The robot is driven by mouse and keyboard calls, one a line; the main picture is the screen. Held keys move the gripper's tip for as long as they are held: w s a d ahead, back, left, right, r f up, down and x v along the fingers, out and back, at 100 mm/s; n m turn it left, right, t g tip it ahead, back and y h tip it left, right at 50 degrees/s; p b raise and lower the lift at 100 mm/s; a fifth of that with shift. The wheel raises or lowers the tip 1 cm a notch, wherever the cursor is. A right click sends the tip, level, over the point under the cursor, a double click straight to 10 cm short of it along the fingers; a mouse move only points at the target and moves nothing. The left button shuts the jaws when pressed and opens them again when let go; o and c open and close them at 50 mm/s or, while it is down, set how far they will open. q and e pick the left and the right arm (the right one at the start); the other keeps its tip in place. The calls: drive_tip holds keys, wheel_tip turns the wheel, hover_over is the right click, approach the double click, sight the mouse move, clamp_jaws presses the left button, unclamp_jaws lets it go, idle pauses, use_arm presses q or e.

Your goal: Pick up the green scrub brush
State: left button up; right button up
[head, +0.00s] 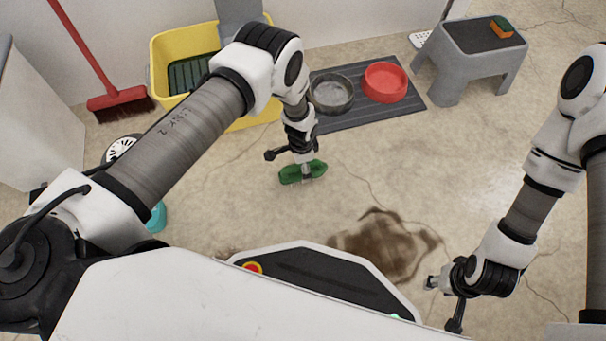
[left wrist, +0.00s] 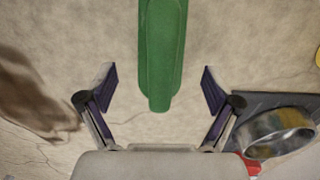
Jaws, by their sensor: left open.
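The green scrub brush (head: 289,174) lies on the floor in the middle of the head view. My left gripper (head: 304,172) is directly over it and hides part of its middle. In the left wrist view the brush (left wrist: 162,50) runs from the top edge down between the two fingers. The fingers of my left gripper (left wrist: 159,90) are spread open, with a gap on each side of the brush.
A yellow mop bucket (head: 165,50) and a red broom (head: 120,101) stand at the back left. A dark mat (head: 355,120) holds a metal bowl (head: 332,93) and a red bowl (head: 385,82). A grey step stool (head: 480,40) stands at right. A brown stain (head: 385,243) marks the floor.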

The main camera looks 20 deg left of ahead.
use_arm(q)
wheel_tip(320, 180, down, 4)
drive_tip(key=shift+r+b, duration=0.2)
drive_tip(key=shift+b, duration=0.45)
drive_tip(key=shift+r, duration=0.2)
drive_tip(key=shift+a, duration=0.1)
drive_tip(key=c, duration=1.3)
use_arm(e)
wheel_tip(320, 180, down, 2)
drive_tip(key=shift+f, duration=0.15)
use_arm(q)
wheel_tip(320, 180, up, 10)
drive_tip(key=p, duration=0.6)
use_arm(e)
wheel_tip(320, 180, up, 6)
